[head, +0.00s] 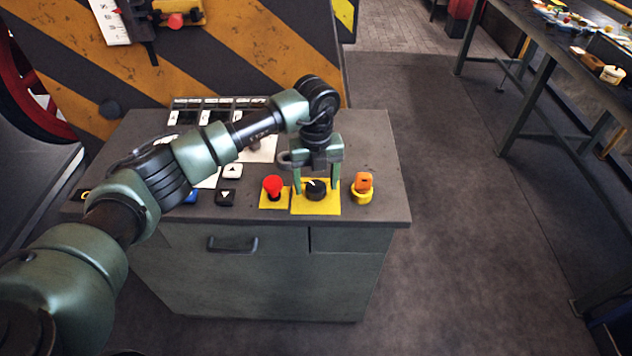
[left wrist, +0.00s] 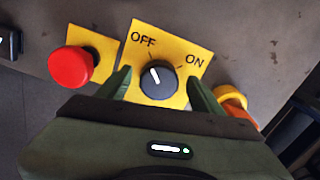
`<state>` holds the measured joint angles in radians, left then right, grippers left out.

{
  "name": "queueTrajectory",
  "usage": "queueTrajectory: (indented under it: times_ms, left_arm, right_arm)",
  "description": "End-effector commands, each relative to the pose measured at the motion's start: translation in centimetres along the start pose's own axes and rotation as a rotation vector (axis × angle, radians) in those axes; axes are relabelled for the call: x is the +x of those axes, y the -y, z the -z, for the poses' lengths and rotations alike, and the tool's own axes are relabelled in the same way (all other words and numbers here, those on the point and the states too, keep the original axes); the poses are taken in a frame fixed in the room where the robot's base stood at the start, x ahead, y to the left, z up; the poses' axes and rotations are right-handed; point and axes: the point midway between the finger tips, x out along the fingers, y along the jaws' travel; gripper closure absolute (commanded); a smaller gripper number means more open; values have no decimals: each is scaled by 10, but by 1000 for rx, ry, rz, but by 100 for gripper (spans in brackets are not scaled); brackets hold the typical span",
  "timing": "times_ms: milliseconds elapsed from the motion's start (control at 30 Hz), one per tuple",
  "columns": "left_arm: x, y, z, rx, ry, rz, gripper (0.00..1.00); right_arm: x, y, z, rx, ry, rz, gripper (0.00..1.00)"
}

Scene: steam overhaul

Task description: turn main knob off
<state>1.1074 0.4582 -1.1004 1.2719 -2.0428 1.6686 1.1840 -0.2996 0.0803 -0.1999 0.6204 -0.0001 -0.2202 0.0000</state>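The main knob (head: 315,190) is a round black knob with a white pointer line on a yellow plate (head: 330,209) on the console top. In the left wrist view, the knob (left wrist: 158,82) sits below the words OFF and ON, and its white line points up and slightly left, toward the OFF side. My left gripper (head: 317,188) points down over the plate with one finger on each side of the knob. In the left wrist view, the fingers (left wrist: 162,88) stand apart with gaps to the knob. My right gripper is not in view.
A red mushroom button (head: 272,186) stands left of the knob, and an orange key-like switch on a yellow base (head: 362,188) stands right. Black and white arrow buttons (head: 228,186) lie farther left. A striped machine panel (head: 230,60) rises behind the console (head: 375,140).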

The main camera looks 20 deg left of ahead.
Motion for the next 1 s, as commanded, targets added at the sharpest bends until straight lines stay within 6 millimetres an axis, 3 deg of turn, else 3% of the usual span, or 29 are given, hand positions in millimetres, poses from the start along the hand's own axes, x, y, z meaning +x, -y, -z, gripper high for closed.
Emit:
queueTrajectory:
  times_ms: [267, 700, 1000]
  left_arm:
    - [-3, 0, 0, 2, -1, -1, 34]
    - [-68, 0, -1, 0, 1, 1, 34]
    - [-78, 0, 0, 0, -2, -1, 34]
  right_arm:
    - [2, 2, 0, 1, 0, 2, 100]
    - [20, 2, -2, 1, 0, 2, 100]
    - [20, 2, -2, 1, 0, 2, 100]
